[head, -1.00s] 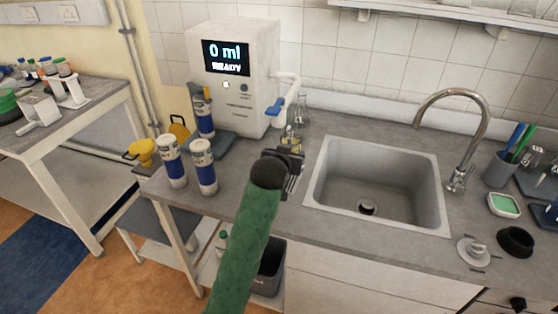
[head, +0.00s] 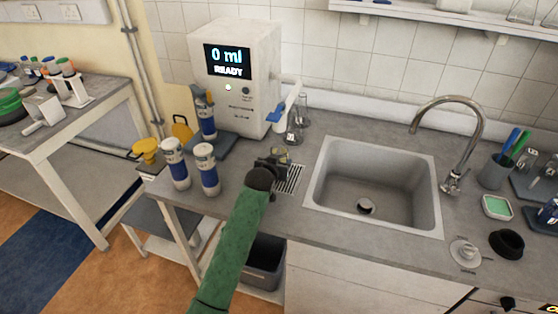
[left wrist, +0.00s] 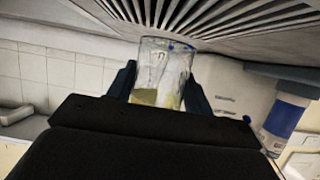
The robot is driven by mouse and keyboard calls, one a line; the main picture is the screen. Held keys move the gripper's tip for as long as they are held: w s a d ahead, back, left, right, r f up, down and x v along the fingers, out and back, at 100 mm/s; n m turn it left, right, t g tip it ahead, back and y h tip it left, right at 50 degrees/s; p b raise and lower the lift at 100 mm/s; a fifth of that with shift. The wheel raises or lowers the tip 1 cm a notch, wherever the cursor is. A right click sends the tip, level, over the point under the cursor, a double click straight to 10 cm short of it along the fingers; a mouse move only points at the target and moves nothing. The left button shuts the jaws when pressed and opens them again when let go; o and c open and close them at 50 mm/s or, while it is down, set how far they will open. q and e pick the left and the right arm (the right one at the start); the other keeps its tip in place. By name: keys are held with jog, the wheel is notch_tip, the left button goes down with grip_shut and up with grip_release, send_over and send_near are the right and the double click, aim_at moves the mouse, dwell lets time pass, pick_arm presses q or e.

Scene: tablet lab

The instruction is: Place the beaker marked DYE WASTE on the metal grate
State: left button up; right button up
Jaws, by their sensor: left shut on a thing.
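My left gripper (head: 280,158) is over the counter, between the white dispenser and the sink. In the left wrist view its two fingers (left wrist: 160,88) are shut on a clear glass beaker (left wrist: 166,62) with yellowish patches inside or on it. No marking on the beaker can be read. The metal grate (head: 291,179) is set in the counter just right of and below the gripper. In the left wrist view the slotted grate (left wrist: 215,17) lies right by the beaker's far end; I cannot tell whether they touch. In the head view the gripper mostly hides the beaker.
A white dispenser (head: 236,75) reading 0 ml READY stands behind. A conical flask (head: 294,130) stands beside it. Blue-and-white bottles (head: 207,168) stand left of the gripper. The sink (head: 372,185) is to the right. A grey bin (head: 266,265) is below the counter.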

pick_arm(q)
jog(key=shift+f, duration=0.3)
jog(key=shift+f, duration=0.55)
jog(key=o, duration=1)
jog(key=shift+o, duration=0.2)
